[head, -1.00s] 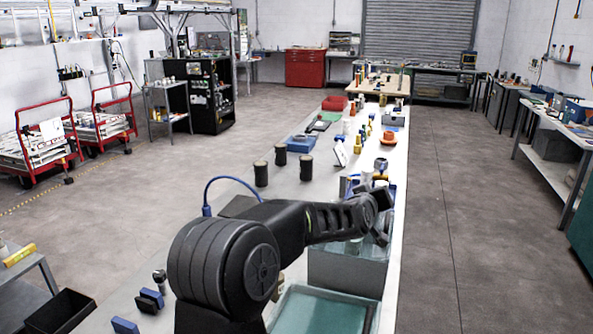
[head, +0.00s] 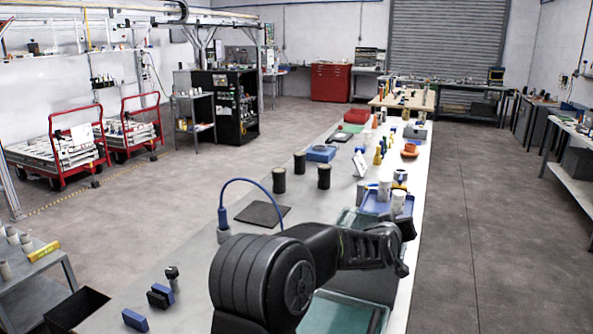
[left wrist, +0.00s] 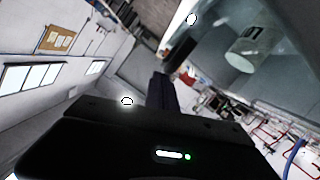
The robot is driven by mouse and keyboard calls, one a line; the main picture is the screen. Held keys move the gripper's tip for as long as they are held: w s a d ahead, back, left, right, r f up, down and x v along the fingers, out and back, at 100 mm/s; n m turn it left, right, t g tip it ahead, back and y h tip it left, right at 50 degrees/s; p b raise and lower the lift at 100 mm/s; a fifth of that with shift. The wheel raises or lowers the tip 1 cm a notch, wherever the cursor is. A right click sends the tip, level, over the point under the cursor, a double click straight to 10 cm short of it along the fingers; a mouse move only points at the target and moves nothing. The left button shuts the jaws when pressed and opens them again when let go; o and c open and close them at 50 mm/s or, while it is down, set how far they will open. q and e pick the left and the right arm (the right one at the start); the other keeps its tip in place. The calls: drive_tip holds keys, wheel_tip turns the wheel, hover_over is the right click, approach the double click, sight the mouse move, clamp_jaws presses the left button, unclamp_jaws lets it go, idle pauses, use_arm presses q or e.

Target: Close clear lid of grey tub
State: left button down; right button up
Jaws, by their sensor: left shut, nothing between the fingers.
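In the head view the grey tub (head: 371,286) stands on the bench, largely hidden behind my left arm. A clear greenish panel (head: 352,217), which looks like its lid, shows just beyond the arm and seems raised. How far it is tilted is hard to tell. My left gripper (head: 400,250) is at the tub, above its right part, shut and empty. I cannot tell whether it touches the lid. The left wrist view shows its dark shut fingers (left wrist: 162,92) against the room. My right gripper is not in view.
A blue tray (head: 374,206) with white cylinders (head: 398,203) stands just beyond. The bench's right edge is close.

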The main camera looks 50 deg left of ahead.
use_arm(q)
drive_tip(key=shift+d+f, duration=0.2)
drive_tip(key=shift+f, duration=0.15)
drive_tip(key=shift+a+r+p, duration=0.15)
drive_tip(key=shift+r+p, duration=0.2)
drive_tip(key=shift+r, duration=0.2)
drive_tip(key=s+d+r+p, duration=0.2)
drive_tip(key=s+r, duration=0.4)
drive_tip(key=s, duration=0.3)
drive_tip(key=shift+d, duration=0.5)
drive_tip(key=shift+s, duration=0.1)
